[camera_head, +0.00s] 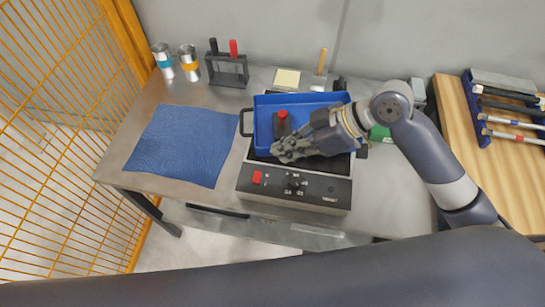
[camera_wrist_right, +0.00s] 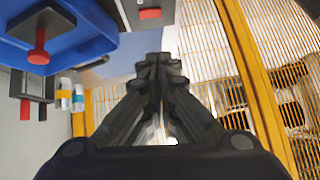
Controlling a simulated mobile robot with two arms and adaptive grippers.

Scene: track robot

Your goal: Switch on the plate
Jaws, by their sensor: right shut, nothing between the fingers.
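The plate is a dark box (camera_head: 293,192) on the grey table, with a red switch (camera_head: 257,177) at the left of its front panel and a black knob (camera_head: 293,182) in the middle. Its panel and red switch (camera_wrist_right: 150,13) show at the top of the right wrist view. A blue tray (camera_head: 300,98) with a black handle rests on the plate and hides most of its top. My right gripper (camera_head: 279,152) is shut and empty, over the tray's front edge, behind and above the switch. It also shows in the right wrist view (camera_wrist_right: 157,60). My left gripper is not in view.
A red-topped dark object (camera_head: 283,122) stands in the tray. A blue mat (camera_head: 178,145) lies to the left. Two cans (camera_head: 189,65) and a rack (camera_head: 227,72) stand behind. A yellow mesh fence (camera_head: 50,130) borders the left; a wooden table (camera_head: 480,150) stands right.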

